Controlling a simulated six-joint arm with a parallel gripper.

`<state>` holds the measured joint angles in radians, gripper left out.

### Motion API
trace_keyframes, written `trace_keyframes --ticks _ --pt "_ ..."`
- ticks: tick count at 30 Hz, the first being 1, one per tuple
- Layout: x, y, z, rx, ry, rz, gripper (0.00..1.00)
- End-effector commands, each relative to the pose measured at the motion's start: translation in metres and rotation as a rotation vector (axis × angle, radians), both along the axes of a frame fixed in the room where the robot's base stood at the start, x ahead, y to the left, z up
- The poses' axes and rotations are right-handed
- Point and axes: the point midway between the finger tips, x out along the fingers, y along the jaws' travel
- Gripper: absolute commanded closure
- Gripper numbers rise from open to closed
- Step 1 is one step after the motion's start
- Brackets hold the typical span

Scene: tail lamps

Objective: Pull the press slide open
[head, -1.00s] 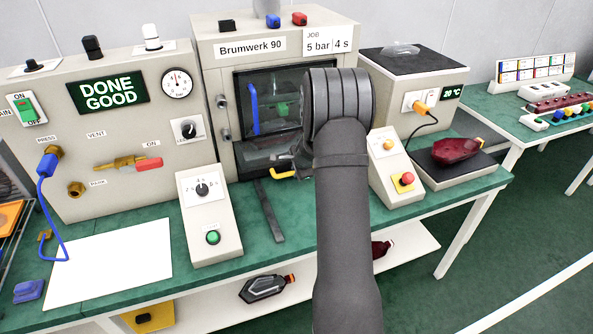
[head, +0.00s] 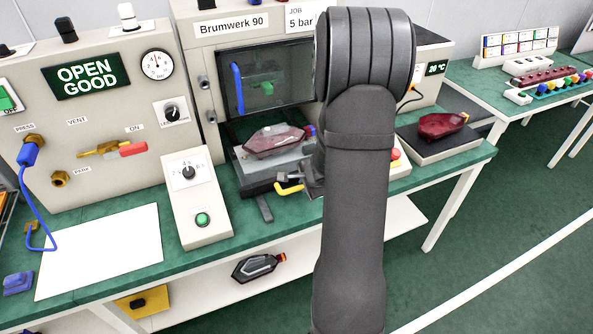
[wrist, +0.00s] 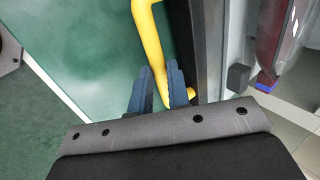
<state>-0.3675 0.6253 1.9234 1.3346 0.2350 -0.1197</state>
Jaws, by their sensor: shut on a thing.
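The press (head: 215,50), labelled Brumwerk 90, stands at the back of the table. Its slide (head: 248,165), a grey plate, sticks out of the opening below the window. A dark red tail lamp (head: 272,143) lies on the slide. The slide's yellow handle (head: 287,189) is at its front. My gripper (head: 308,178) is at the handle, partly hidden by my arm. In the wrist view, the blue fingers of my gripper (wrist: 160,84) are closed on the yellow handle (wrist: 147,35). The panel display (head: 87,77) reads OPEN GOOD.
A grey control box with a green button (head: 202,219) stands left of the slide. Another red lamp (head: 442,125) lies on a dark pad at right. A white sheet (head: 100,250) lies at left. A dark lamp (head: 258,267) is on the shelf below.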

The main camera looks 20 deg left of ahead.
Motion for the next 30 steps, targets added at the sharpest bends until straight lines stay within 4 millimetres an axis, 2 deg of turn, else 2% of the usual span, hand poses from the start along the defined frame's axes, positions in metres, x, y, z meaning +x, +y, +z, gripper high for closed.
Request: trace_keyframes --ticks 6,12,27,28,30 --pt "-0.026 -0.027 0.000 0.001 0.001 -0.003 1.00" --pt "-0.038 -0.039 0.000 0.000 0.000 0.000 1.00" --pt "-0.042 -0.042 0.000 0.001 -0.001 0.002 1.00" --pt "-0.042 -0.042 0.000 0.001 -0.001 0.002 0.80" --pt "-0.042 -0.042 0.000 0.001 -0.001 0.002 0.66"
